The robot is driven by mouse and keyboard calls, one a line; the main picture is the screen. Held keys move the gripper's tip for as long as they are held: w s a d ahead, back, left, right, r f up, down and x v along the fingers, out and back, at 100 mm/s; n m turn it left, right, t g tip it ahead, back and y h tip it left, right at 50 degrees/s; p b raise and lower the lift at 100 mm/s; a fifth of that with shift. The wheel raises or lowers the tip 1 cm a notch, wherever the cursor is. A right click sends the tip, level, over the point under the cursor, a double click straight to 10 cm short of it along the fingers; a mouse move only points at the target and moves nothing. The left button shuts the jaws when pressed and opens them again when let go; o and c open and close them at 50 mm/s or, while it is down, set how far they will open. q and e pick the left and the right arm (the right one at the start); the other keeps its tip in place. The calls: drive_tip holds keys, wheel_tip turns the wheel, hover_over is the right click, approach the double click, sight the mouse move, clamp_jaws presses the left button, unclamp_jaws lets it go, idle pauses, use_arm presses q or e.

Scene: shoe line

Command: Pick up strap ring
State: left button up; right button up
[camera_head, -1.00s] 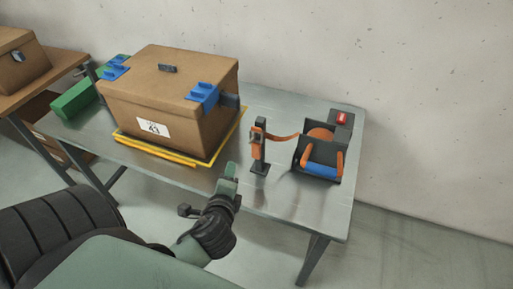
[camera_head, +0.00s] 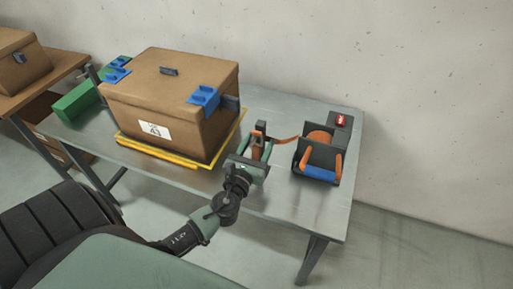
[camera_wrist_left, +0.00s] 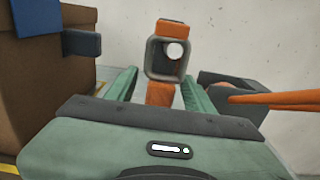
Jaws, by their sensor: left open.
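The strap ring (camera_wrist_left: 152,61) is a grey square-looking frame with an orange strap (camera_wrist_left: 160,94) above and below it. In the head view the strap ring (camera_head: 257,134) is at the top of a small dark post on the table, and orange strap hangs below it. My left gripper (camera_head: 256,151) is open at the near side of the post. In the left wrist view its two green fingers (camera_wrist_left: 159,85) stand to the left and right of the strap below the ring, with gaps on both sides. The gripper partly hides the post and its base. My right gripper is not in view.
A brown box (camera_head: 172,100) with blue clamps stands on a yellow-edged base left of the gripper. A dark strap dispenser (camera_head: 322,156) with an orange roll and blue bar stands to the right. The table's right front (camera_head: 310,210) is clear.

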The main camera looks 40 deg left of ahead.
use_arm(q)
drive_tip(key=shift+w+a, duration=0.1)
drive_tip(key=shift+w, duration=0.5)
clamp_jaws()
